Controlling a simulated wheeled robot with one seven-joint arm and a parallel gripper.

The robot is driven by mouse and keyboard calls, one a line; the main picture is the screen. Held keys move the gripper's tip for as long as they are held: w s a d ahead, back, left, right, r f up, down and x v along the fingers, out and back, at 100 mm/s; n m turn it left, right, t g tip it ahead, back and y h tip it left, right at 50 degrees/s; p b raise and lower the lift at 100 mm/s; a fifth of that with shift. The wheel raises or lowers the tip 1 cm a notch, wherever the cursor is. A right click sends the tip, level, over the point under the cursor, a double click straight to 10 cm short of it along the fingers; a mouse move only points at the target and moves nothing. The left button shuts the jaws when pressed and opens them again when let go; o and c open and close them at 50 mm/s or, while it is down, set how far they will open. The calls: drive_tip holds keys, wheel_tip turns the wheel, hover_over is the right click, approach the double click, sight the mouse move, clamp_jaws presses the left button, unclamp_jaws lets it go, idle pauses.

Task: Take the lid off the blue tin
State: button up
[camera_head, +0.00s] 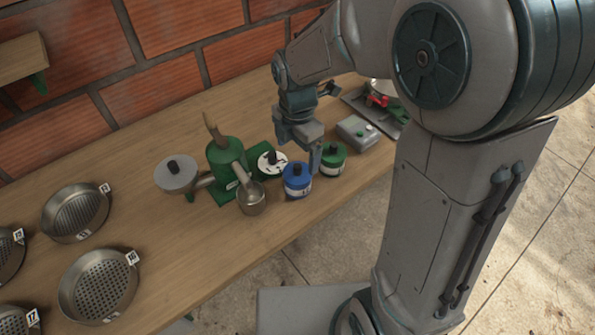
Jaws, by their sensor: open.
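The blue tin (297,186) stands upright on the wooden bench near its front edge. Its blue lid (296,171) with a black knob is on top of it. My gripper (315,160) points down at the upper right side of the blue tin, between it and the green tin (333,160). It is open, and nothing shows held in it. One finger hangs in front of the gap between the two tins. The other finger is hard to make out, and I cannot tell whether the gripper touches either tin.
A green grinder (226,160) with a metal cup (251,199) stands left of the tin. A white-topped tin (271,161) sits close behind. A grey box (357,132) lies to the right. Several numbered sieve pans (98,285) fill the bench's left. The bench's middle front is clear.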

sight(297, 165)
drive_tip(key=f, duration=0.5)
drive_tip(key=shift+s+f, duration=0.15)
drive_tip(key=shift+s, duration=0.15)
drive_tip(key=c, duration=1.1)
drive_tip(key=shift+o, duration=0.2)
